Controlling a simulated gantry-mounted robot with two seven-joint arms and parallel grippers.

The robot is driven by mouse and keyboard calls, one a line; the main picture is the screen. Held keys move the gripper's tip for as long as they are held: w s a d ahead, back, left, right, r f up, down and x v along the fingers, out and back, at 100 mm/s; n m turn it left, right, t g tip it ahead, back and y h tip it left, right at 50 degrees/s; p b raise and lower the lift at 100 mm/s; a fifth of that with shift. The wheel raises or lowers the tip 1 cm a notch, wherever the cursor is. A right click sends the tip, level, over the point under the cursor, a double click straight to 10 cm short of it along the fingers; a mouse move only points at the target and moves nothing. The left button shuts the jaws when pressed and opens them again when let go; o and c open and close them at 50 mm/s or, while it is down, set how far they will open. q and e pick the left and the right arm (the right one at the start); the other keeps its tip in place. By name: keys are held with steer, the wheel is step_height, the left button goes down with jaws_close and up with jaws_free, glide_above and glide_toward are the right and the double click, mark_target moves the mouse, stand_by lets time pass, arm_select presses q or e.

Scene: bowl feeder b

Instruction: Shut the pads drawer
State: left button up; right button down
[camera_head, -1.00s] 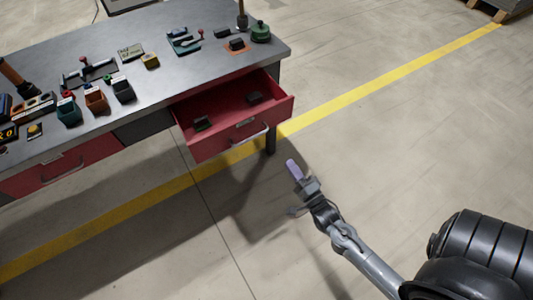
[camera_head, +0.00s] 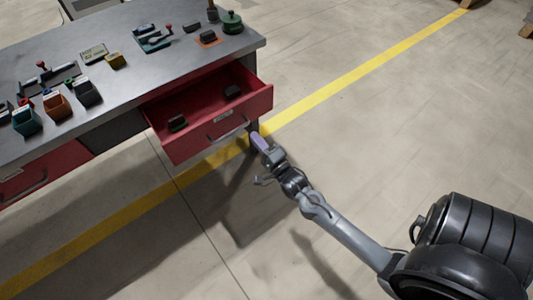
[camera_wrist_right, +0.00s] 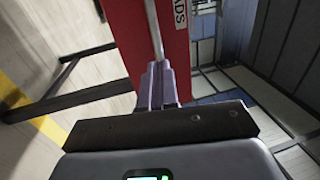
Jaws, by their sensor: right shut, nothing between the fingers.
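The red pads drawer (camera_head: 188,148) stands open at the right end of the workbench. My right gripper (camera_head: 260,141) is shut and empty, just in front of the drawer's right front part. In the right wrist view its fingertips (camera_wrist_right: 157,72) point at the handle bar (camera_wrist_right: 153,30); I cannot tell whether they touch. My left gripper is out of view.
The grey workbench top (camera_head: 120,85) carries bins, small tools and a green round container (camera_head: 232,22). Another red drawer (camera_head: 45,170), at the left, looks closed. The floor before the bench is clear, with a yellow line (camera_head: 370,78) across it.

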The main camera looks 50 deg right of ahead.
steer(key=shift+b+x, duration=0.5)
steer(key=shift+x, duration=1.2)
